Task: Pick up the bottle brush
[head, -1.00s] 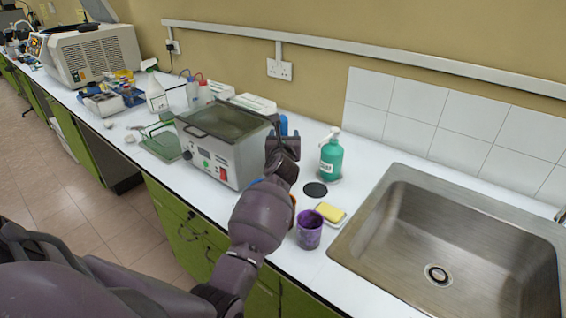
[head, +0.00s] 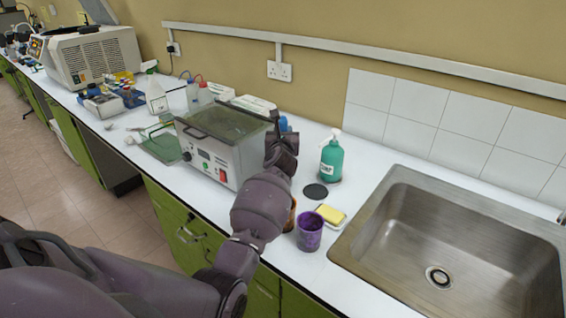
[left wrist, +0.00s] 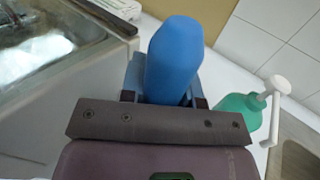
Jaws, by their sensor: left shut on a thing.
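My left gripper (head: 284,137) is above the counter between the grey bath and the green pump bottle. In the left wrist view it is shut on a smooth, rounded blue piece (left wrist: 174,58), which I take to be the bottle brush's handle. The blue piece stands out past the jaws. In the head view only a small blue part (head: 283,124) shows beyond the gripper. The bristles are hidden in both views. My right gripper is not in view.
A grey heated bath (head: 225,160) stands left of the gripper. A green pump bottle (head: 331,160), yellow sponge (head: 330,214), purple cup (head: 309,237) and steel sink (head: 385,205) lie to the right. A brownish cup (head: 291,214) is partly behind my arm.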

